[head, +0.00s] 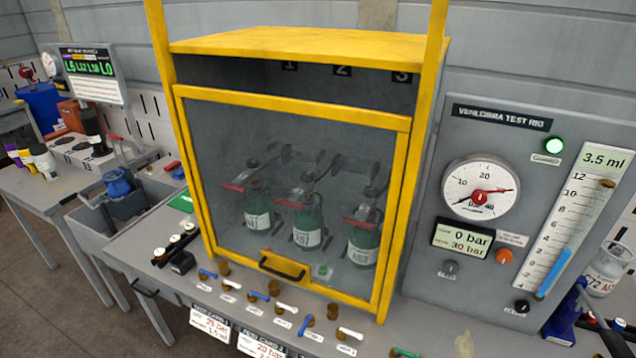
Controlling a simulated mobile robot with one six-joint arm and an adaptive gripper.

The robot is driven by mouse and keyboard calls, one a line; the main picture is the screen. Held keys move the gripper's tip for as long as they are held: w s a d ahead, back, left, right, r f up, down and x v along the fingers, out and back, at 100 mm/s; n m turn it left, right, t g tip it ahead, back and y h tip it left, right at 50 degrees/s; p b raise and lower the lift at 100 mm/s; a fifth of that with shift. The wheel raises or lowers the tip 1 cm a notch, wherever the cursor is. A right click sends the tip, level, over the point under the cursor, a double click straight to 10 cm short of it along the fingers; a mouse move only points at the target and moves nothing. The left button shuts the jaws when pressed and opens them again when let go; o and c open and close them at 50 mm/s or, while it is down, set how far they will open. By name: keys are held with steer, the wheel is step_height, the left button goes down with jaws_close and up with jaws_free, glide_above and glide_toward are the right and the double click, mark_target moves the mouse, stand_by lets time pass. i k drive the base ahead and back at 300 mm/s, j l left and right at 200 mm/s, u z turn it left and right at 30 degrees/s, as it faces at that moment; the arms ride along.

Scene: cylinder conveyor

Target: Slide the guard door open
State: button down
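The guard door (230,140) is a clear panel in a yellow frame on the front of a yellow cabinet (310,42). It is down, covering most of the front, with a dark strip marked 1, 2, 3 showing above its top bar. A black handle (282,268) sits on its lower bar, left of the middle. Tall yellow posts (160,40) flank the door and rise above the cabinet roof. Behind the panel stand three green cylinders (306,228) with clamps at their necks. My gripper is not in view.
A row of small valves (275,288) with blue and white levers lies on the bench just below the door. A grey test rig panel (520,150) with a gauge and a green lamp stands at right. A grey bin (85,205) is at left.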

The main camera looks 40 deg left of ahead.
mark_target(297, 272)
steer(key=u, duration=1.9)
steer(key=i+l, duration=0.6)
steer(key=i, duration=0.2)
